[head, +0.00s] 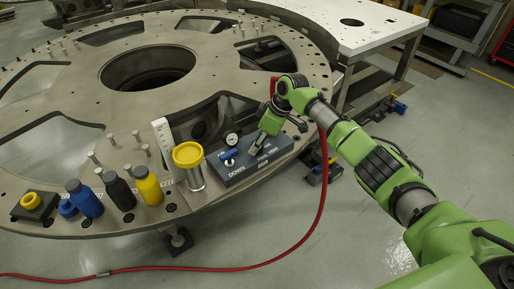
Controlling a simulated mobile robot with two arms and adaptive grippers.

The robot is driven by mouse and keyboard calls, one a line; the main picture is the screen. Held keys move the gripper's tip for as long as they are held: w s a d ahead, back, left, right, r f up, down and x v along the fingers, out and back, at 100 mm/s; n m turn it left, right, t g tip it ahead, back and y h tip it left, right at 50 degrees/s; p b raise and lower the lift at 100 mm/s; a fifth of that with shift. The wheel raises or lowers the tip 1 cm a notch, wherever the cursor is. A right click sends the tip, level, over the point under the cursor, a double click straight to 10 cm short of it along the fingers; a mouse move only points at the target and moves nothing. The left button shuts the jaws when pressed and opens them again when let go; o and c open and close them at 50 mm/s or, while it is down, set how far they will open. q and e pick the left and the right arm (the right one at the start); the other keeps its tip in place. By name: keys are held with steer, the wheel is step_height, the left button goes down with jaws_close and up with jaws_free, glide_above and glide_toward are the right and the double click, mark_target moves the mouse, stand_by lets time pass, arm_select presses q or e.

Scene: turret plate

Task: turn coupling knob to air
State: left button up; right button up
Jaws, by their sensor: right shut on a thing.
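A dark grey control box (236,177) sits near the front rim of the turret plate (150,224). It bears white lettering, of which "DOWN" is readable, a blue lever (228,154) and a round gauge (231,139). My right gripper (256,147) reaches down onto the right part of the box from above. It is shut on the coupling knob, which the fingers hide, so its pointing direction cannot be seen. My left gripper is not in view.
A yellow-lidded can (188,156) stands just left of the box. Yellow, black and blue bottles (148,186) stand further left, near a yellow-topped block (31,200). A red hose (322,190) runs down to the floor. Large openings cut through the plate.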

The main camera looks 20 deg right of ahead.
steer(key=shift+n+g+b, duration=0.3)
steer(key=shift+n+b, duration=0.45)
steer(key=shift+n, duration=0.15)
steer(key=o, duration=1.1)
steer(key=v, duration=1.2)
steer(key=shift+d, duration=0.15)
